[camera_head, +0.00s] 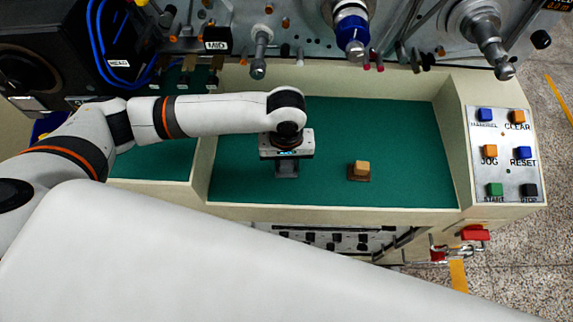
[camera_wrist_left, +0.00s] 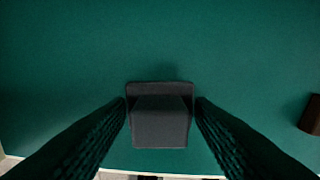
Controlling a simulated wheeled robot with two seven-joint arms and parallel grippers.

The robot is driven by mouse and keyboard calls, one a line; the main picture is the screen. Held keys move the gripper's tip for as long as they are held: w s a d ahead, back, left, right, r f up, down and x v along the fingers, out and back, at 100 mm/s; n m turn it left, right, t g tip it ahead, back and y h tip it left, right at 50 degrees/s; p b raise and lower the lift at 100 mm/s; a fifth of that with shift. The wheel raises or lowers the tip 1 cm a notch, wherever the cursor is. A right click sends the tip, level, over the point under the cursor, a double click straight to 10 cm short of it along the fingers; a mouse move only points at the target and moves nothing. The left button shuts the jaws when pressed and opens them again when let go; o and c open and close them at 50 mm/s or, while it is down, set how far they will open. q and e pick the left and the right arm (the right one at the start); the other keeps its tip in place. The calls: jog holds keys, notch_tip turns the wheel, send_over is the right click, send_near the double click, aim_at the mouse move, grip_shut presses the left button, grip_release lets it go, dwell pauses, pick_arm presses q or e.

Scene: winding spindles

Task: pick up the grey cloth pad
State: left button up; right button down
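In the left wrist view, the grey cloth pad (camera_wrist_left: 160,125) is a dark grey block on a wider dark base, upright on the green mat. My left gripper (camera_wrist_left: 160,108) is directly above it, with one black finger on each side. Narrow gaps seem to show between the fingers and the block, so the gripper looks open around it. In the head view, my left gripper (camera_head: 287,168) points down over the left part of the mat and largely hides the pad. My right gripper is not in view.
A tan block on a brown base (camera_head: 361,169) stands to the right on the green mat (camera_head: 400,140). Pale tray walls (camera_head: 330,210) border the mat. A button panel (camera_head: 504,155) is at the right; spindles (camera_head: 352,35) hang along the back. The mat's right half is mostly clear.

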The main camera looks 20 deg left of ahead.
aim_at(286, 162)
pick_arm(q)
jog(key=shift+c, duration=0.7)
notch_tip(286, 162, up, 10)
jog(key=shift+r+b, duration=0.1)
jog(key=shift+b, duration=0.45)
